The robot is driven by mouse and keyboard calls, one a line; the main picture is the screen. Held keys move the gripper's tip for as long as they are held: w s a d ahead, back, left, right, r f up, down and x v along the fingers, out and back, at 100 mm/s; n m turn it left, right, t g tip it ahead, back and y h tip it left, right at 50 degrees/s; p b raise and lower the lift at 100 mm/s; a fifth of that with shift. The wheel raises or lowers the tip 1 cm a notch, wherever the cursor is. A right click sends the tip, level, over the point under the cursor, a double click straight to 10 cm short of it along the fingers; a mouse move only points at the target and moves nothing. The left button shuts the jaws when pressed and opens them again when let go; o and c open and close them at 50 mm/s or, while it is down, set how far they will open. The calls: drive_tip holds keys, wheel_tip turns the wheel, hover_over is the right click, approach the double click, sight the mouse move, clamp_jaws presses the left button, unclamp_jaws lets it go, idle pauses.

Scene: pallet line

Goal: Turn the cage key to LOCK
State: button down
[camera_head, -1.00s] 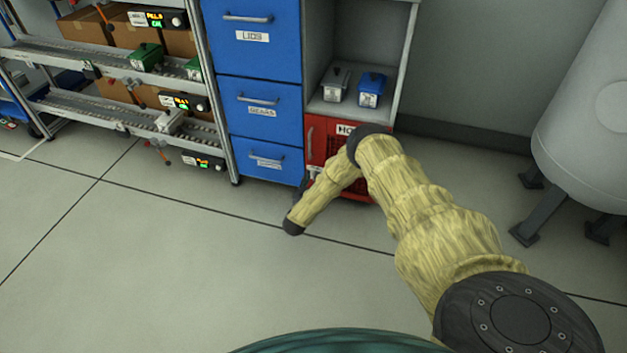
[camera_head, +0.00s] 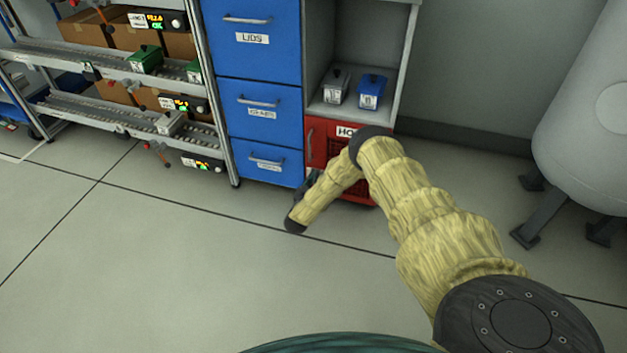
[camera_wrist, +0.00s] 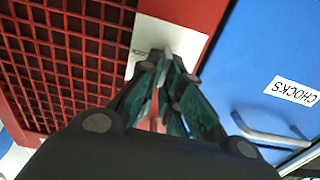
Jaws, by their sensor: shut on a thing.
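The red cage (camera_head: 320,135) is the low unit at the bottom of the grey shelf, right of the blue drawers. In the wrist view its red mesh front (camera_wrist: 70,50) fills the left, beside a white plate (camera_wrist: 148,40) with small, upside-down lettering that I cannot fully read. My gripper (camera_wrist: 165,82) is at this plate, its dark green fingers closed together on the cage key. The key is mostly hidden by the fingers, so its angle cannot be read. In the head view my forearm covers part of the cage, and my gripper is mostly hidden.
Blue drawers (camera_head: 265,125) stand directly left of the cage; one marked CHOCKS (camera_wrist: 293,91) and its handle (camera_wrist: 270,137) are close to my gripper. A small grey box and a blue box (camera_head: 372,88) sit on the shelf above. A large tank (camera_head: 585,120) stands at right.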

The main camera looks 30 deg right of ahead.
drive_tip(key=shift+m, duration=0.3)
drive_tip(key=shift+s+d+f+m+b, duration=0.15)
drive_tip(key=shift+s+f+m+b, duration=0.2)
drive_tip(key=shift+m, duration=2.5)
drive_tip(key=shift+d+f+m+b, duration=0.15)
drive_tip(key=shift+m+b, duration=0.3)
drive_tip(key=shift+m, duration=2.45)
drive_tip(key=shift+s+d+f+m+b, duration=0.2)
drive_tip(key=shift+m+b, duration=0.2)
drive_tip(key=shift+m, duration=2.45)
drive_tip(key=c, duration=1.6)
unclamp_jaws()
